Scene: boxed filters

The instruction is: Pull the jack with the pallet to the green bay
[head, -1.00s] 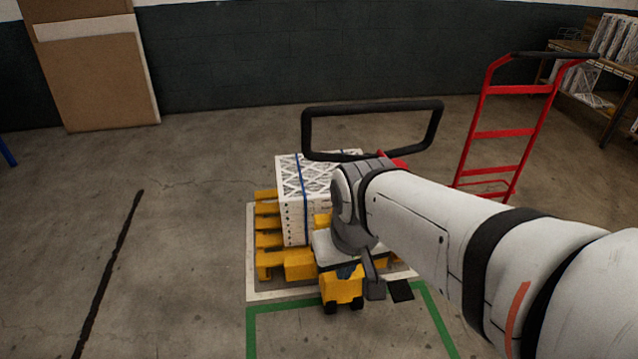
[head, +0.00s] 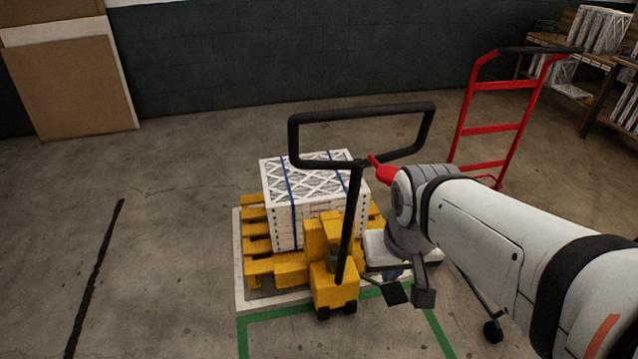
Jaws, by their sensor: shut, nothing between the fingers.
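The yellow pallet jack (head: 333,285) stands with its black loop handle (head: 290,140) raised toward me. A red lever shows on the handle. The yellow pallet (head: 262,263) carries a strapped stack of white boxed filters (head: 283,205). It sits in a white-outlined area (head: 238,262). The green bay outline (head: 275,317) lies on the floor just in front of it, nearer me. My gripper (head: 410,293) is to the right of the jack's shaft, below the handle loop, pointing down. It is shut and empty, apart from the handle.
A red hand truck (head: 497,129) stands at the right. A shelf with filters (head: 590,60) is at the back right. Brown boards (head: 75,85) lean on the dark wall. A black line (head: 95,275) marks the floor at left, where there is free room.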

